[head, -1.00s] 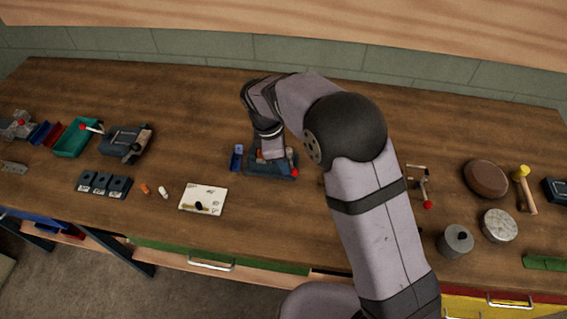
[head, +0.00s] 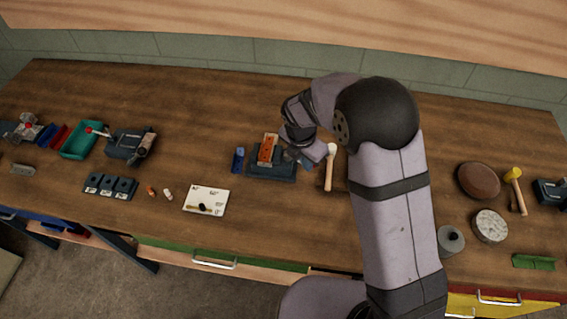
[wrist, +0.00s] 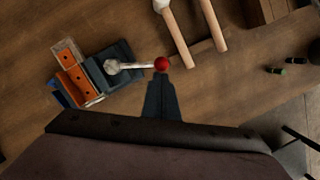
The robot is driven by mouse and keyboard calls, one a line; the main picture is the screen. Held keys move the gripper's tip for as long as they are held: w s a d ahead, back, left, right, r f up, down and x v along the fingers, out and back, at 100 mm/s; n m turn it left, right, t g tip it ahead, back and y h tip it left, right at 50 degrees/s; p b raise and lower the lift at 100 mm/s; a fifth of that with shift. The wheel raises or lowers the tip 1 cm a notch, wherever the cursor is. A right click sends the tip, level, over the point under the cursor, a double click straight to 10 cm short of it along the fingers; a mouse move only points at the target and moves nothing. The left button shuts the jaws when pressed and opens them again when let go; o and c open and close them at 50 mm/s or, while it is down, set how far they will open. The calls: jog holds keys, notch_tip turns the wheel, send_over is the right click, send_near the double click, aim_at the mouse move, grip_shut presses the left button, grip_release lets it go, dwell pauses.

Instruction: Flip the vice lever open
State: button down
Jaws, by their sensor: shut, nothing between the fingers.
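The blue-grey vice (head: 272,177) stands on the bench around an orange block (head: 268,149) with holes. In the wrist view the vice (wrist: 122,52) is at left, and its pale lever (wrist: 132,66) points right, ending in a red ball (wrist: 161,63). The lever is hidden behind my arm in the head view. My gripper (wrist: 160,76) is shut and empty, its fingertips right at the red ball; whether they touch it I cannot tell. In the head view my gripper (head: 314,156) is just right of the vice.
A white-headed mallet (head: 330,170) lies close right of my gripper. A small blue item (head: 238,159) is left of the vice. The bench behind is clear.

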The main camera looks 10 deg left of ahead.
jog(key=shift+w+d+p, duration=0.5)
jog(key=shift+w, duration=0.3)
jog(key=shift+w+d+p, duration=0.45)
jog(key=shift+w+p, duration=0.05)
jog(key=shift+w, duration=0.4)
jog(key=shift+r, duration=0.15)
jog(key=shift+s+a+r+p, duration=0.1)
jog(key=shift+s+r+p, duration=0.1)
jog(key=shift+s+p, duration=0.4)
jog(key=s+a+r+b, duration=0.1)
jog(key=s+r+b, duration=0.2)
jog(key=r, duration=0.7)
jog(key=shift+s+r, duration=0.15)
jog(key=shift+s, duration=0.9)
